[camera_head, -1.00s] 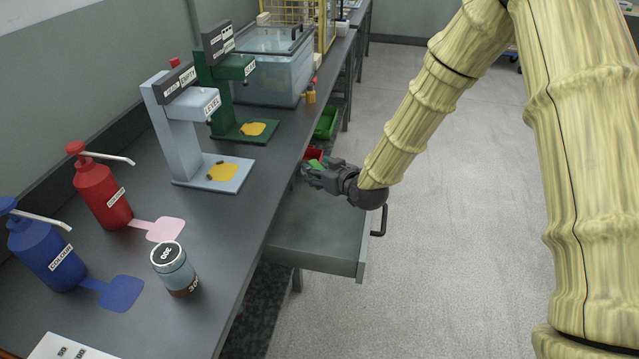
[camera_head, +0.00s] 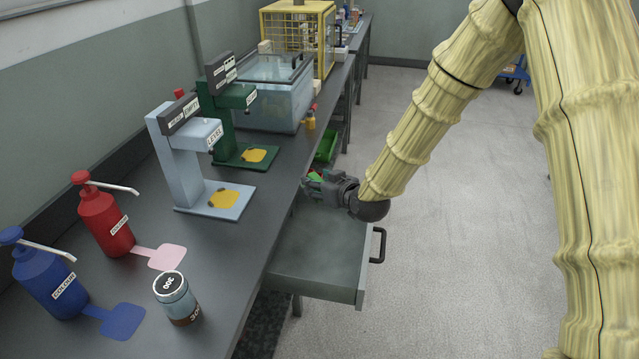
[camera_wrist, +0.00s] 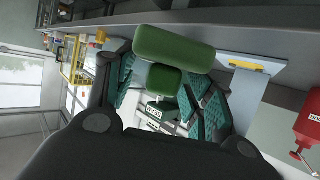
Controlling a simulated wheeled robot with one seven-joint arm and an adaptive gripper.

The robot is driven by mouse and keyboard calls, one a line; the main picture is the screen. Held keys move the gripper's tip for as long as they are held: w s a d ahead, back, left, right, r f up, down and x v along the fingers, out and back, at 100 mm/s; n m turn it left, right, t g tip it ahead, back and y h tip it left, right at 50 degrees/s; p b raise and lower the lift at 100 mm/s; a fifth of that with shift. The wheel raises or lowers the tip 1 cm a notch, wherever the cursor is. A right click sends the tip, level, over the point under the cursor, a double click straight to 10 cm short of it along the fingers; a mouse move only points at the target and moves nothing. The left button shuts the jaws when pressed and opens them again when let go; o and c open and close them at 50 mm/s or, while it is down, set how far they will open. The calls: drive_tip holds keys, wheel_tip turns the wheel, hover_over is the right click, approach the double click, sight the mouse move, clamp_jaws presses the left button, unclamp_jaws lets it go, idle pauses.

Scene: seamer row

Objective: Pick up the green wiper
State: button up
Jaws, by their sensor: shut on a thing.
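The green wiper (camera_wrist: 172,48) is in my gripper. In the wrist view it shows as a thick dark green bar with a smaller green block (camera_wrist: 160,79) below it, between the teal-padded fingers. In the head view my gripper (camera_head: 318,184) is beside the bench edge, above the back end of an open grey drawer (camera_head: 320,250). Only a small bit of green shows at its fingers there. My gripper is shut on the wiper, and the fingers hide part of it.
The bench (camera_head: 235,235) carries a pale blue press (camera_head: 180,155), a green press (camera_head: 215,110), a water tank (camera_head: 275,95), red (camera_head: 105,222) and blue (camera_head: 48,275) pump bottles and a jar (camera_head: 177,300). A green bin (camera_head: 327,147) sits below.

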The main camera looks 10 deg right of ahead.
wheel_tip(320, 180, up, 20)
drive_tip(key=p, duration=1.9)
drive_tip(key=shift+p, duration=0.35)
idle(0.6)
